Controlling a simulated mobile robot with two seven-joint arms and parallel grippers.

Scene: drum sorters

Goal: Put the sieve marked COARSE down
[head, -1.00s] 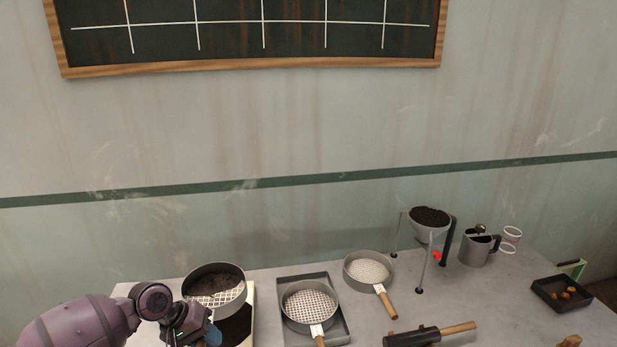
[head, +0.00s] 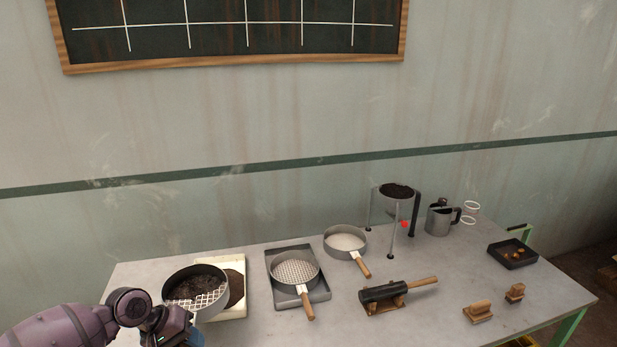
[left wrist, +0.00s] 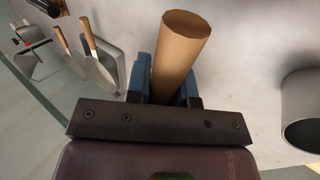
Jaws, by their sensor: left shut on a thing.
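A grey round sieve (head: 196,291) with wide white mesh and dark lumps inside is at the left of the table. I cannot read a mark on it. My left gripper (head: 194,337) is at its near side, at the bottom of the head view. In the left wrist view, my left gripper (left wrist: 168,90) is shut on the sieve's wooden handle (left wrist: 182,48). The sieve overlaps the left part of a cream tray (head: 240,262) with dark material; whether its base touches anything is hidden. My right gripper is not in view.
A sieve (head: 296,271) lies on a grey tray (head: 318,295); another sieve (head: 346,240) stands behind. A dark cylinder on a stand (head: 384,293), wooden blocks (head: 478,311), a hopper (head: 393,200) and a dark tray (head: 512,254) are further right. The front middle is clear.

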